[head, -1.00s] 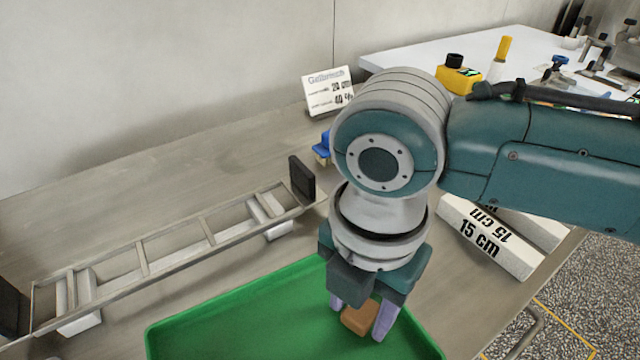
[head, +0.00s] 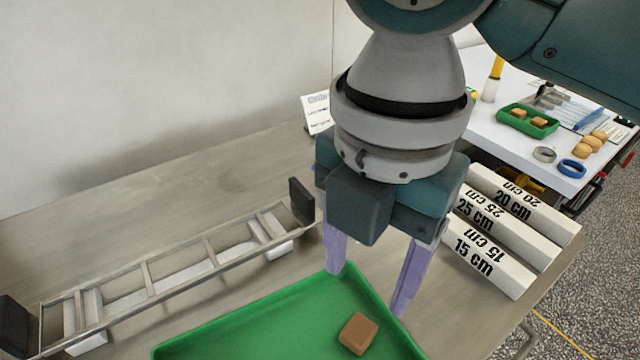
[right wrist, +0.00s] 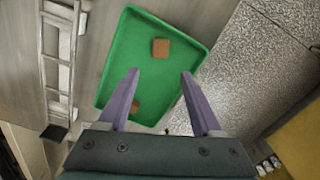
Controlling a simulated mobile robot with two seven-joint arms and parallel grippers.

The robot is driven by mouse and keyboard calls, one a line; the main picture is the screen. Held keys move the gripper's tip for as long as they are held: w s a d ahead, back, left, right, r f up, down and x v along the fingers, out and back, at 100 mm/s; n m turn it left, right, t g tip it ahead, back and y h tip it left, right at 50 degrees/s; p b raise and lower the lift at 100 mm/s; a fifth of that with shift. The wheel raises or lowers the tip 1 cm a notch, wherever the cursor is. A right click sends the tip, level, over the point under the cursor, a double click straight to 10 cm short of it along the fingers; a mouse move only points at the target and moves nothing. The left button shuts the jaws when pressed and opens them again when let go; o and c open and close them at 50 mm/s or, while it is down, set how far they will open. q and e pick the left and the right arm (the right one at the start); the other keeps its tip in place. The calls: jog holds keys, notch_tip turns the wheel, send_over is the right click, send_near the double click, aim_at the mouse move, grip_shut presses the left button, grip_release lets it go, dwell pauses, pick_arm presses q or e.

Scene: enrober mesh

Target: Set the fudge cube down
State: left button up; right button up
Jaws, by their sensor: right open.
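The brown fudge cube (head: 358,333) lies on the floor of the green tray (head: 240,325), near its far right end in the head view. My right gripper (head: 368,290) is open and empty, its two lilac fingers spread apart above the tray, clear of the cube. In the right wrist view, a brown cube (right wrist: 160,48) lies in the tray (right wrist: 117,70) beyond the open fingertips (right wrist: 160,77). A second brown cube (right wrist: 135,107) shows there beside the left finger. My left gripper is not in view.
A metal ladder-like frame (head: 147,277) with dark end blocks stands left of the tray. White labelled bars (head: 495,255) lie to the right. A small sign (head: 316,113) stands behind. A white table (head: 485,130) at the back right holds another green tray (head: 528,121).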

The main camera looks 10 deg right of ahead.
jog(key=s+a+m+y, duration=0.3)
jog(key=s+a+m, duration=0.1)
jog(key=m, duration=0.1)
jog(key=s+d+f+m+t, duration=0.1)
jog(key=d+m, duration=0.1)
jog(key=m, duration=0.2)
jog(key=s+d+m+t, duration=0.1)
jog(key=s+d+m, duration=0.1)
jog(key=m, duration=0.3)
jog(key=s+d+f+m+t, duration=0.1)
jog(key=d+m, duration=0.1)
jog(key=m, duration=0.2)
jog(key=shift+s+d+f, duration=0.1)
jog(key=shift+s+f, duration=0.15)
jog(key=shift+f, duration=0.1)
jog(key=s+d+m+h, duration=0.2)
jog(key=s+d+m, duration=0.1)
jog(key=d+m, duration=0.2)
jog(key=shift+s+d+f+m+t+h, duration=0.15)
jog(key=shift+s+d+m+t+h, duration=0.2)
jog(key=shift+d, duration=0.65)
jog(key=shift+w, duration=0.1)
